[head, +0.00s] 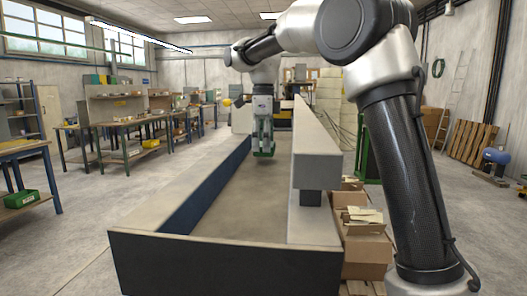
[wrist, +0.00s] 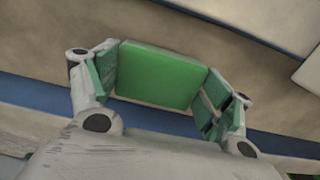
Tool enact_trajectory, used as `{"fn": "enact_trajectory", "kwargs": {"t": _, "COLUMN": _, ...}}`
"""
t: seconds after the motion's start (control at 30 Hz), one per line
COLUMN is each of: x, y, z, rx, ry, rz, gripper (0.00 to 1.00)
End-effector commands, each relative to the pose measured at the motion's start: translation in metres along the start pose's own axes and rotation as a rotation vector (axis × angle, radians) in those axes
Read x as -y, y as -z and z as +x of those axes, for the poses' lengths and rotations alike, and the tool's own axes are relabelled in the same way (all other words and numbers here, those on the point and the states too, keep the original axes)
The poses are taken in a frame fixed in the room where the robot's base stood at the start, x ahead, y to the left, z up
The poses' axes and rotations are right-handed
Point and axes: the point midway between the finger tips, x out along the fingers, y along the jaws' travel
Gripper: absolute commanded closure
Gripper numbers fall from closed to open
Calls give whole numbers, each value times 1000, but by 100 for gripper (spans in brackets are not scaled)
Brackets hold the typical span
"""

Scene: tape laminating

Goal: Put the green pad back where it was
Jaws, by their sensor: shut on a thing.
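The green pad (wrist: 158,75) is a flat, bright green block between the two fingers of my gripper (wrist: 162,92) in the wrist view. The fingers have green inner faces and touch or nearly touch the pad's left and right edges. In the head view my gripper (head: 263,146) points down over the far part of a long trough-like bench, with the green pad (head: 263,154) small at its tips. The pad appears held above the bench floor; the exact gap cannot be told.
The long bench (head: 226,218) has a low left wall, blue inside, and a dark front end panel (head: 215,264). A thick grey beam (head: 315,153) runs along its right side. Open cardboard boxes (head: 362,240) stand right of it. A green bin (head: 21,198) sits on a left shelf.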

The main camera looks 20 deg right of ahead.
Motion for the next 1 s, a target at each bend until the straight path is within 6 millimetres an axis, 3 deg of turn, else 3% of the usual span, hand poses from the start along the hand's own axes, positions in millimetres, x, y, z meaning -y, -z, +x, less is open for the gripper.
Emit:
{"fn": "enact_trajectory", "kwargs": {"t": 0.17, "x": 0, "y": 0, "z": 22, "rx": -1, "ry": -1, "rz": 0, "gripper": 43}}
{"fn": "enact_trajectory", "kwargs": {"t": 0.53, "x": 0, "y": 0, "z": 26, "rx": -1, "ry": -1, "rz": 0, "gripper": 43}}
{"fn": "enact_trajectory", "kwargs": {"t": 0.57, "x": 0, "y": 0, "z": 27, "rx": -1, "ry": -1, "rz": 0, "gripper": 18}}
{"fn": "enact_trajectory", "kwargs": {"t": 0.67, "x": 0, "y": 0, "z": 26, "rx": 0, "ry": -1, "rz": 0, "gripper": 0}}
{"fn": "enact_trajectory", "kwargs": {"t": 1.0, "x": 0, "y": 0, "z": 26, "rx": 0, "ry": 0, "rz": 0, "gripper": 0}}
